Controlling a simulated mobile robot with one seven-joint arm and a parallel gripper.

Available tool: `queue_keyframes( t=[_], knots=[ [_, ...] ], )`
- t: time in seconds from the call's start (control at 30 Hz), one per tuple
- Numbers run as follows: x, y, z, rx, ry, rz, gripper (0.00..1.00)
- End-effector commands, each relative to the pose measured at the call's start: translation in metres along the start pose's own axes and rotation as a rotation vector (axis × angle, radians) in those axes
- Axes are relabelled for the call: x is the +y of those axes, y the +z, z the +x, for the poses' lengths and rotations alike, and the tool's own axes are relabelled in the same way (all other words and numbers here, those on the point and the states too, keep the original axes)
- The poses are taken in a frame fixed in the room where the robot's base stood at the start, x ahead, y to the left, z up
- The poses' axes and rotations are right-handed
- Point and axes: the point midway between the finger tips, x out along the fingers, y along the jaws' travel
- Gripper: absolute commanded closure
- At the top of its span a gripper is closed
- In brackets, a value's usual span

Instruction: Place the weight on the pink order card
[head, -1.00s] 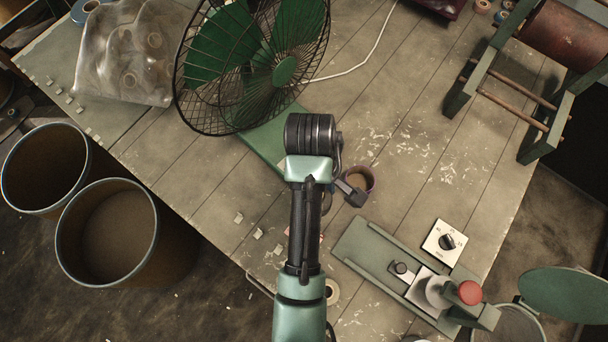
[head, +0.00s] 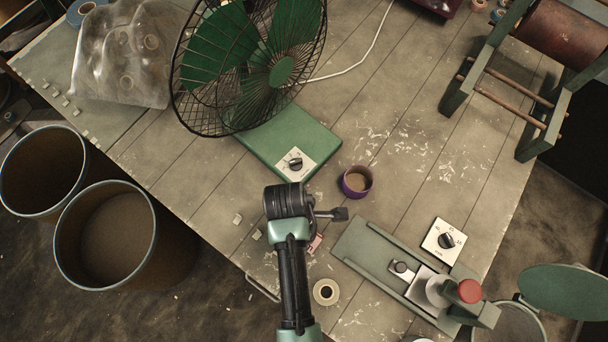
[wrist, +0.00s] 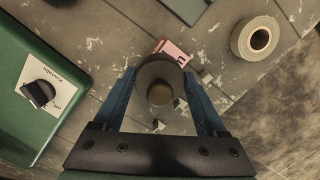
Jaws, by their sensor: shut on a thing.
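The weight (wrist: 160,70), a dark round piece with a brassy knob in the middle, is between the blue fingers of my gripper (wrist: 160,88) in the wrist view. The gripper is shut on it. The pink order card (wrist: 173,51) lies on the table just beyond the weight, which covers part of it. In the head view the card (head: 316,242) shows as a small pink patch beside my wrist. My wrist hides the fingers and the weight there. I cannot tell how high the weight is above the table.
A tape roll (head: 326,291) lies near the card. A purple-rimmed roll (head: 356,181) and the green fan base (head: 265,140) with its dial are farther back.

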Motion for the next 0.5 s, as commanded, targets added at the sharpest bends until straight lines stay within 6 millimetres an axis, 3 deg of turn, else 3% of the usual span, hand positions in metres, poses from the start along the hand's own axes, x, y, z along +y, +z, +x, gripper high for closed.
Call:
queue_keyframes(
  t=[0.13, 0.5],
  knots=[
    [0.001, -0.002, 0.017, 0.000, 0.000, 0.001, 1.00],
    [0.001, -0.003, 0.020, 0.000, 0.003, 0.002, 1.00]
  ],
)
